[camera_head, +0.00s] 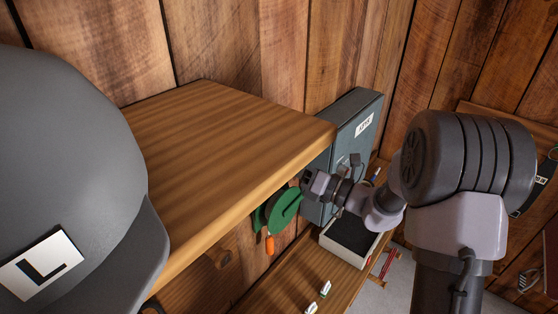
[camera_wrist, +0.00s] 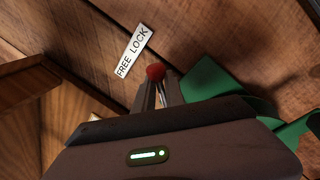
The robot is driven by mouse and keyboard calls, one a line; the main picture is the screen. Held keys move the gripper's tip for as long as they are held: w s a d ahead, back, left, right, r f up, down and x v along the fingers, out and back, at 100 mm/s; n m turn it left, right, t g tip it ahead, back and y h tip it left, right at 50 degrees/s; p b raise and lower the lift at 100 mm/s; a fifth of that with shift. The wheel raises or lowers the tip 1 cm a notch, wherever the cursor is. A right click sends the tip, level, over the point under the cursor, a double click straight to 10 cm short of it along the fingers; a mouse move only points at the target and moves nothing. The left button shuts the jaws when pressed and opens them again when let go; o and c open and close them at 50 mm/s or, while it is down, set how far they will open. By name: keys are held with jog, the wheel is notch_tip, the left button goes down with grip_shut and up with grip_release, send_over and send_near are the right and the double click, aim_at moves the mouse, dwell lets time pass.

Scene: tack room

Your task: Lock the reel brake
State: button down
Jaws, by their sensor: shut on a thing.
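The green reel (camera_head: 285,207) is mounted on the wooden wall below the wooden shelf, with an orange handle (camera_head: 269,245) hanging at its lower side. Part of the reel shows at the right in the wrist view (camera_wrist: 205,84). A label reading "FREE LOCK" (camera_wrist: 133,52) is on the wall beside it. My gripper (camera_wrist: 158,92) is shut on a small red knob (camera_wrist: 155,72), the brake lever's end, just below the "LOCK" end of the label. The lever's shaft is hidden by my fingers. In the head view my gripper (camera_head: 309,184) is right beside the reel; its fingertips are hard to see.
The wooden shelf (camera_head: 220,130) overhangs the reel, with a dark helmet marked "L" (camera_head: 65,150) at left. A grey cabinet (camera_head: 350,140) stands behind my gripper. Below are a white tray (camera_head: 350,240) and small white items (camera_head: 325,289) on a lower bench.

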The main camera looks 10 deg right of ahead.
jog(key=shift+w+d+r, duration=0.1)
jog(key=shift+w+r, duration=0.05)
jog(key=shift+r, duration=0.15)
jog(key=c, duration=1.7)
grip_release()
jog(key=shift+o, duration=0.8)
jog(key=shift+d+f, duration=0.1)
jog(key=shift+f, duration=0.1)
jog(key=shift+d, duration=0.15)
jog(key=v, duration=1.7)
jog(key=shift+f+b, duration=0.15)
jog(key=shift+b, duration=0.25)
